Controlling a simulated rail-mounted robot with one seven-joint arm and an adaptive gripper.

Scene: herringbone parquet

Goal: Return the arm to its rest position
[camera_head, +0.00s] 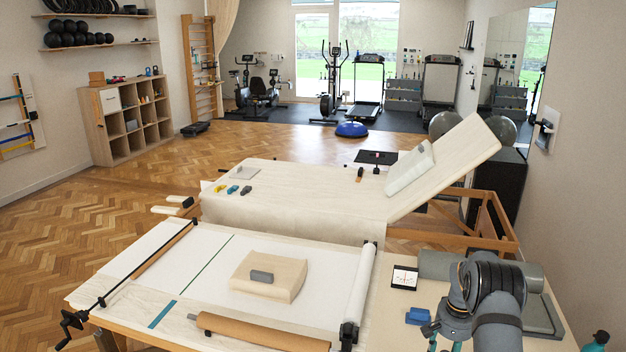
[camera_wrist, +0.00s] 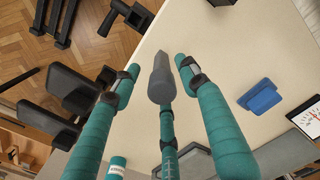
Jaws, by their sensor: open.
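My arm (camera_head: 492,290) stands at the right end of the near table in the head view, bent over with its lower part cut off by the bottom edge. My gripper (camera_wrist: 156,70) shows in the wrist view with teal fingers spread apart over the pale tabletop. A dark grey piece shows between the fingers; I cannot tell whether it is part of the gripper. No held object is evident. In the head view the fingers are largely hidden or out of frame.
A blue block (camera_head: 418,316) and a dial card (camera_head: 404,278) lie close to my arm. A grey roll (camera_head: 440,265) lies behind it. A teal bottle (camera_head: 596,342) stands at bottom right.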

